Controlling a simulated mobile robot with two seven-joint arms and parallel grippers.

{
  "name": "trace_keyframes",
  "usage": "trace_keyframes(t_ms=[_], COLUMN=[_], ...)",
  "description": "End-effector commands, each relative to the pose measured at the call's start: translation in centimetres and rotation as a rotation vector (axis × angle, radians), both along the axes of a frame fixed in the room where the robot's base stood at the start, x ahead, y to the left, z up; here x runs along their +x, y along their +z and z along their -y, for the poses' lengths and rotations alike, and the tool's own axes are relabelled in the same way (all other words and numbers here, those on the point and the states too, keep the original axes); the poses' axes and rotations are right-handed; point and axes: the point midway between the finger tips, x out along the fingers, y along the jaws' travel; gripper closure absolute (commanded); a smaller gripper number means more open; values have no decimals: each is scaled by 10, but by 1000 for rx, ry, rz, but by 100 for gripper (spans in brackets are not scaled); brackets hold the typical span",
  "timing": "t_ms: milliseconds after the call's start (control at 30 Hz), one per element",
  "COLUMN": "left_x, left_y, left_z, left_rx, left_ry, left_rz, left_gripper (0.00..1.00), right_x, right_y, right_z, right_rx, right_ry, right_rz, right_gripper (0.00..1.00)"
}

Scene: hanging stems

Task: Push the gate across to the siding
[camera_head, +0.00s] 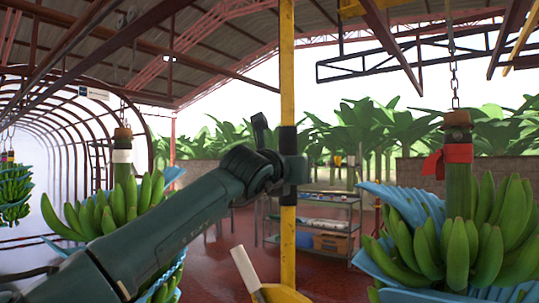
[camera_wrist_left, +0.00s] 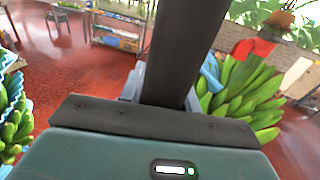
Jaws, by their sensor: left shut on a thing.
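The gate shows as an upright yellow post (camera_head: 288,60) with a dark sleeve around its middle, running from the roof to the bottom of the head view. My left arm comes in from the left, and its gripper (camera_head: 291,171) is shut on the post at the sleeve. In the left wrist view a dark upright piece (camera_wrist_left: 182,50) rises from the jaws; the fingertips are hidden there. My right gripper is in neither view.
Green banana stems hang on both sides, a left one (camera_head: 117,205) partly behind my arm and a right one (camera_head: 483,235) with a red ribbon (camera_head: 447,160). A metal shelf (camera_head: 333,226) stands behind the post. Red floor is open between.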

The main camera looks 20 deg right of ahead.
Motion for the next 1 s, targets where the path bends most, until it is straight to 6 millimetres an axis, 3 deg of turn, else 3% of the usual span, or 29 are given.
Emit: trace_keyframes(t_ms=[33, 200, 600, 633, 867, 1000], left_x=[-1, 1, 0, 0, 1, 1], left_y=[-7, -9, -10, -10, -7, -5], left_z=[9, 18, 20, 20, 19, 18], left_rx=[12, 12, 11, 10, 7, 6], left_ry=[-4, -4, -6, -6, -5, -4], left_rz=[-16, -15, -14, -13, -9, -7], left_gripper=[100, 100, 100, 67, 48, 46], right_x=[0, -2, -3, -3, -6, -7], right_y=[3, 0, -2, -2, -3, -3], right_z=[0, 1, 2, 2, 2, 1], right_rx=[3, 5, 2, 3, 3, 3], right_ry=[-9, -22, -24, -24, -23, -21], right_rz=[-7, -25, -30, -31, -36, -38], right_gripper=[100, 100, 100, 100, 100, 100])
